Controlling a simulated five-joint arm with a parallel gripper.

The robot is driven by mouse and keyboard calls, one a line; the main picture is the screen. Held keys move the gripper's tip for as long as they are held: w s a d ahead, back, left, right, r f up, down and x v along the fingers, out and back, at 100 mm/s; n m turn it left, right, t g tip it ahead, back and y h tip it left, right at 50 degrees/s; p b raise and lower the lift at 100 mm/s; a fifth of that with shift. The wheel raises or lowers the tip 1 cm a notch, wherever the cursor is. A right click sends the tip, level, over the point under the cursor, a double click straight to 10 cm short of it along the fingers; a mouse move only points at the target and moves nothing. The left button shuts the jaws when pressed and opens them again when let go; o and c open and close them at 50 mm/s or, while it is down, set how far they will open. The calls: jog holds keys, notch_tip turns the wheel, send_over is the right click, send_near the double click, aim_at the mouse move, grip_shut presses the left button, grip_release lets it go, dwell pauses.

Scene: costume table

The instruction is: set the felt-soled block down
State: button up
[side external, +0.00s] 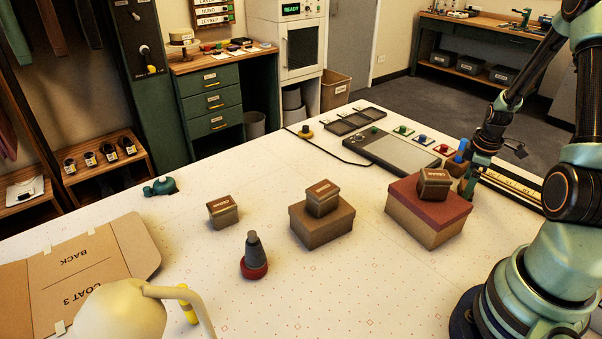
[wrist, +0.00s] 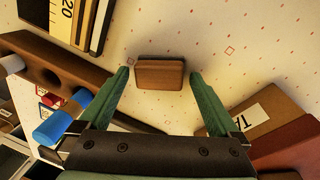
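A small brown wooden block (wrist: 160,75) lies on the white dotted table, seen in the wrist view; a felt sole on it cannot be made out. My gripper (wrist: 159,76) is open, with one green fingertip on each side of the block and a visible gap at both sides. Whether the tips are level with the block or above it, I cannot tell. In the side view, my gripper (side external: 469,182) points down close behind the red-topped box, and the block is hidden there.
A red-topped box (side external: 425,218) with a small labelled box (side external: 433,184) on it stands close to my gripper. A wooden holder (wrist: 50,72) with a blue peg (wrist: 62,124) and a ruler (wrist: 63,18) are on the other side.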

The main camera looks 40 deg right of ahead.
notch_tip(320, 180, up, 12)
jog(key=a, duration=0.1)
jog(key=w+a+r+m+t, duration=0.1)
jog(key=w+a+r, duration=0.25)
jog(key=a, duration=0.35)
jog(key=w+a+r+m+t, duration=0.1)
jog(key=w+a+r, duration=0.25)
jog(key=a, duration=0.45)
jog(key=s+a+r+m+t, duration=0.1)
jog(key=a+r, duration=0.1)
jog(key=a, duration=0.6)
jog(key=s+a+r+m+t+y, duration=0.1)
jog(key=a+r, duration=0.2)
jog(key=a, duration=0.5)
jog(key=shift+s+t, duration=0.25)
jog(key=shift+t, duration=0.05)
